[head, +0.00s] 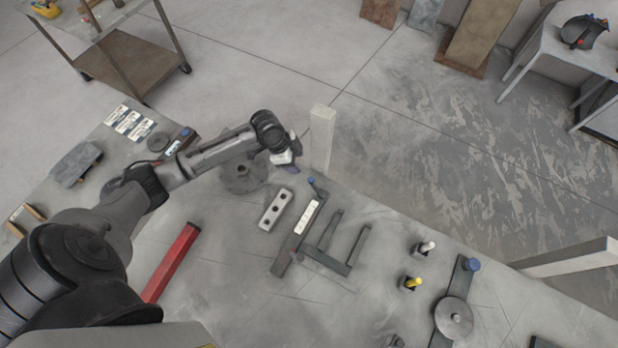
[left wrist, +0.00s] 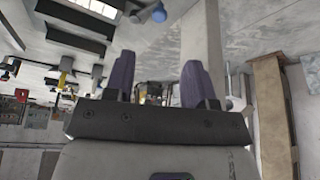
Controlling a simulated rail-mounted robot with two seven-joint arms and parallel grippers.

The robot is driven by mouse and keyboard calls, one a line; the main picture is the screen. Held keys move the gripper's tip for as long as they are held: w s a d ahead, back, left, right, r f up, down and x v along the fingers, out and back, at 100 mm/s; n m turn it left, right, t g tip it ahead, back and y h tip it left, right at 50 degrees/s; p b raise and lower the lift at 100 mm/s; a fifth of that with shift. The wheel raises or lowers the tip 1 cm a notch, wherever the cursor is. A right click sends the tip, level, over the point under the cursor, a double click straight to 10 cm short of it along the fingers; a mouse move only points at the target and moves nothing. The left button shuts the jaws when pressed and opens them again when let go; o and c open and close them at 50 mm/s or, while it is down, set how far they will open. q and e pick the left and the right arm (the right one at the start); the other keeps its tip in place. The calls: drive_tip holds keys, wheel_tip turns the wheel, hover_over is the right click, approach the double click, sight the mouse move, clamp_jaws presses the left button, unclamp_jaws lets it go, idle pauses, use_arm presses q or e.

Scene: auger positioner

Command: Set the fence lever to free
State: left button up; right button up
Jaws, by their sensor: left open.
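A small lever with a blue knob (head: 313,183) stands at the far end of a dark fence bar (head: 293,245) with a white label strip, on the bench. I take it to be the fence lever; its setting is too small to read. In the left wrist view a blue knob (left wrist: 159,13) on a grey stem shows at the top, beyond the fingers. My left gripper (head: 289,163) is just left of and beyond the lever, apart from it. Its two purple fingers (left wrist: 159,85) are spread with nothing between them. My right gripper is not in view.
A pale post (head: 322,137) rises at the bench edge close to my left gripper. A grey block with holes (head: 276,209) and a dark forked frame (head: 333,250) flank the fence bar. A red bar (head: 172,262) lies left. A blue-knobbed arm with a disc (head: 453,317) sits lower right.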

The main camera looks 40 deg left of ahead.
sight(311, 179)
use_arm(q)
drive_tip(key=b+x, duration=0.1)
drive_tip(key=x, duration=1)
drive_tip(key=shift+d+f, duration=0.1)
drive_tip(key=shift+f, duration=0.1)
clamp_jaws()
